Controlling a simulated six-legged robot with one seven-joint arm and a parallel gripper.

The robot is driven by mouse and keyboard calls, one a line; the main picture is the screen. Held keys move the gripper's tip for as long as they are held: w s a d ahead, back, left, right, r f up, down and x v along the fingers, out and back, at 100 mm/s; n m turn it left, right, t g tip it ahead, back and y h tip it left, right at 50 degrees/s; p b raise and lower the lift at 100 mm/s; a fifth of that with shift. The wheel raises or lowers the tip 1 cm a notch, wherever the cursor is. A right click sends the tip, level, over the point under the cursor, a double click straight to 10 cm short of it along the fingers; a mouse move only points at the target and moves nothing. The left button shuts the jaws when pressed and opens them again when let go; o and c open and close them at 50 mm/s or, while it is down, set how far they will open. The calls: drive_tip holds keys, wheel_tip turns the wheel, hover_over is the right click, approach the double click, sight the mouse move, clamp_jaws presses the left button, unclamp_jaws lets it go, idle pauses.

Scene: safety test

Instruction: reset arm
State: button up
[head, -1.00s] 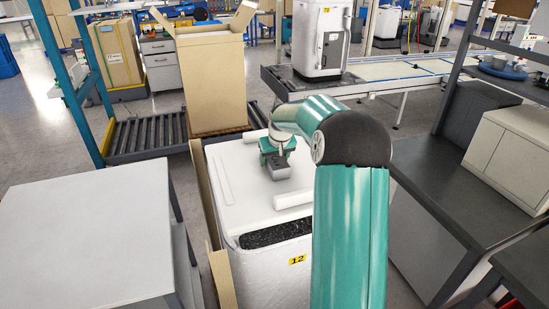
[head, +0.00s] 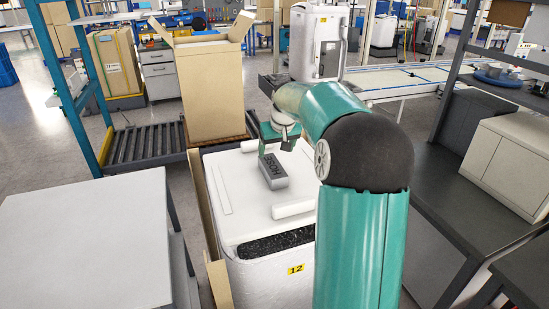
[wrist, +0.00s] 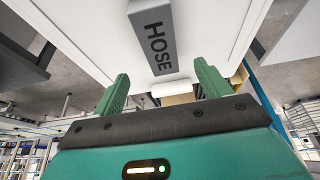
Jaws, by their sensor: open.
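My gripper (head: 276,142) is above the white lid of the box marked 12 (head: 240,195) in the head view. In the wrist view its two green fingers (wrist: 161,72) are spread apart with nothing between them. The block also shows ahead of the fingers in the wrist view (wrist: 152,38). My arm hides part of the right side of the white box.
White foam strips (head: 293,209) lie on the lid. A tall open carton (head: 213,90) stands behind, on a roller conveyor (head: 145,145). A white table (head: 85,240) is at left, and a dark bench (head: 455,205) with a white case (head: 510,165) at right.

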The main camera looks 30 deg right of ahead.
drive_tip(key=shift+s+a+r, duration=0.1)
drive_tip(key=shift+s+r, duration=0.2)
drive_tip(key=shift+r, duration=0.35)
